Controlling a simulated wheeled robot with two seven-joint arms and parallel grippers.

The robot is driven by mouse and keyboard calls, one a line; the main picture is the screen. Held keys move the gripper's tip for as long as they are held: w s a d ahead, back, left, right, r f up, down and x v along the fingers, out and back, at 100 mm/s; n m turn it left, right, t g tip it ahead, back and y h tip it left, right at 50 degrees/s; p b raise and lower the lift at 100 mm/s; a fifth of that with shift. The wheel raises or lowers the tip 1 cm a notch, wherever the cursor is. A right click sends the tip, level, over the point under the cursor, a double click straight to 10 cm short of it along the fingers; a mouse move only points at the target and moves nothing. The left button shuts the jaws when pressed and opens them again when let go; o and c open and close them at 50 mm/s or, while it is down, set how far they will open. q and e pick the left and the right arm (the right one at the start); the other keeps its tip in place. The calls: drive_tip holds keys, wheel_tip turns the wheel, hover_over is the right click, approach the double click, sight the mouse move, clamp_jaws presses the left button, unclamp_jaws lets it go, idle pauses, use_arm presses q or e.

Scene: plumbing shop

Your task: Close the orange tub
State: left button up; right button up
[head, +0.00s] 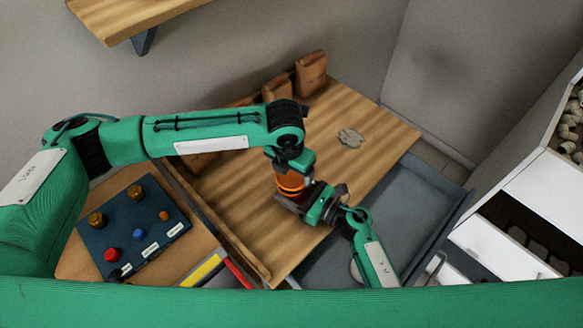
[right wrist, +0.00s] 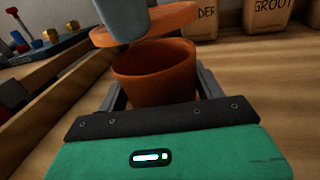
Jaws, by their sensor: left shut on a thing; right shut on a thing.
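The orange tub (right wrist: 153,85) stands open between the fingers of my right gripper (right wrist: 160,92) in the right wrist view, its dark inside showing under the rim. My right gripper is shut on it. An orange lid (right wrist: 172,21) is just above the tub, slightly tilted and shifted toward the far side; it does not sit on the rim. My left gripper (right wrist: 125,18) is shut on the lid from above. In the head view my left gripper (head: 287,164) points down over the orange tub and lid (head: 291,184), with my right gripper (head: 318,205) beside them; the two orange parts are hard to separate there.
The wooden bench (head: 240,200) has paper sacks (head: 311,72) along its back and a flat grey piece (head: 350,137) to the right. A dark board with coloured knobs (head: 135,228) lies at left. A grey tray-like surface (head: 405,215) is at right.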

use_arm(q)
drive_tip(key=shift+f, duration=0.9)
drive_tip(key=shift+f, duration=0.6)
drive_tip(key=o, duration=0.9)
drive_tip(key=shift+o, duration=0.2)
wheel_tip(320, 180, up, 12)
drive_tip(key=s, duration=0.1)
drive_tip(key=shift+a, duration=0.4)
drive_tip(key=shift+s, duration=0.1)
use_arm(e)
drive_tip(key=o, duration=1.5)
drive_tip(key=shift+c, duration=0.2)
use_arm(q)
drive_tip(key=shift+f, duration=0.1)
